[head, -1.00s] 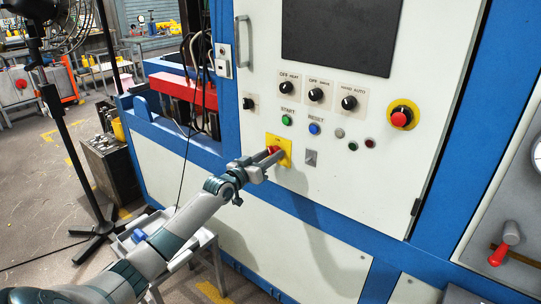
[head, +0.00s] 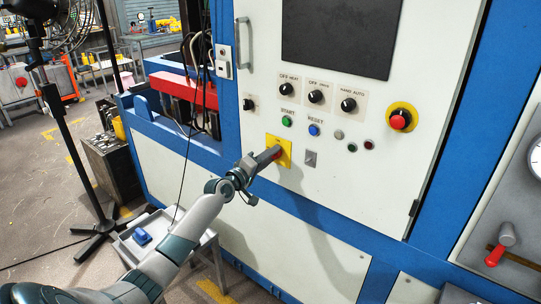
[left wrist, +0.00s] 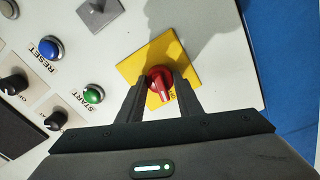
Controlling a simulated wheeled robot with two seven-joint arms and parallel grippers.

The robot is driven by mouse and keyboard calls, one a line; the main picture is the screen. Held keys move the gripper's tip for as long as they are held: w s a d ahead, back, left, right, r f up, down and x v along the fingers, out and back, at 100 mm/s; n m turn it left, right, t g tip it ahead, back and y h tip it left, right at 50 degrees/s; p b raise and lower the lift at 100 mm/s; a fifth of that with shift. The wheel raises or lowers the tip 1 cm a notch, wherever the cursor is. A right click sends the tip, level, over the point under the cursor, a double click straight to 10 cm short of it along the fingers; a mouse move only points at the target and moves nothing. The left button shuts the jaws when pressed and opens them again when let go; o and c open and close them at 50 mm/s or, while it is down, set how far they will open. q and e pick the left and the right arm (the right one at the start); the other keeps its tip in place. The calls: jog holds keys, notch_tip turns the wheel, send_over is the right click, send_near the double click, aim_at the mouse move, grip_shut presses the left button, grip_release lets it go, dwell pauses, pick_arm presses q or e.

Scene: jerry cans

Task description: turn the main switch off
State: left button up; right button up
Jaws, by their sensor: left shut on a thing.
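The main switch is a red rotary knob (left wrist: 161,85) on a square yellow plate (left wrist: 150,55), seen in the left wrist view. In the head view the yellow plate (head: 286,146) sits low on the white cabinet front, and the knob is mostly hidden behind my fingers. My left gripper (head: 275,154) reaches it from the lower left. In the left wrist view its two dark fingers (left wrist: 160,90) stand on either side of the red knob and are shut on it. My right gripper is not in view.
Above the plate are a green start button (head: 287,121), a blue reset button (head: 314,129) and black selector knobs (head: 316,96). A red emergency button (head: 400,119) is at the right. A small table (head: 127,246) stands below left. The space before the panel is clear.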

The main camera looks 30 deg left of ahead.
pick_arm(q)
jog(key=shift+n, duration=1.2)
jog(key=o, duration=1)
jog(key=shift+o, duration=0.2)
jog(key=shift+s, duration=0.15)
jog(key=s+a+b, duration=0.1)
jog(key=s+b, duration=0.1)
jog(key=s, duration=1.5)
jog(key=shift+a, duration=0.25)
